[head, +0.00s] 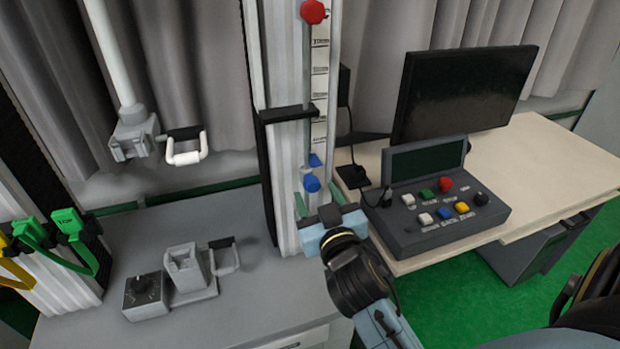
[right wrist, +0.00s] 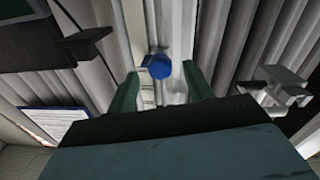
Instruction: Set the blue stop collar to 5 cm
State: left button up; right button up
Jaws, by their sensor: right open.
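The blue stop collar shows a blue knob (head: 312,184) low on the tower's scaled column (head: 286,130), with a small blue part just above it at the scale. My right gripper (head: 319,198) is at the column just below the blue knob, with its green fingers apart. In the right wrist view the blue knob (right wrist: 158,66) shows between and beyond the two open green fingers (right wrist: 160,90). I cannot tell whether either finger touches it. The scale numbers are too small to read. My left gripper is not in view.
A red knob (head: 313,11) sits high on the column, with a black bracket (head: 288,114) midway. A button console (head: 437,200) and monitor (head: 462,92) stand on the desk at right. A clamp with a white handle (head: 186,150) hangs at left above a grey holder (head: 188,272) and dial box (head: 145,295).

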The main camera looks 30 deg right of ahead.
aim_at(314, 188)
jog(key=x, duration=0.4)
jog(key=shift+w+d, duration=0.1)
jog(key=shift+w, duration=0.1)
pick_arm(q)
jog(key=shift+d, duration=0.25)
pick_arm(e)
jog(key=shift+w+d, duration=0.2)
jog(key=shift+w, duration=0.45)
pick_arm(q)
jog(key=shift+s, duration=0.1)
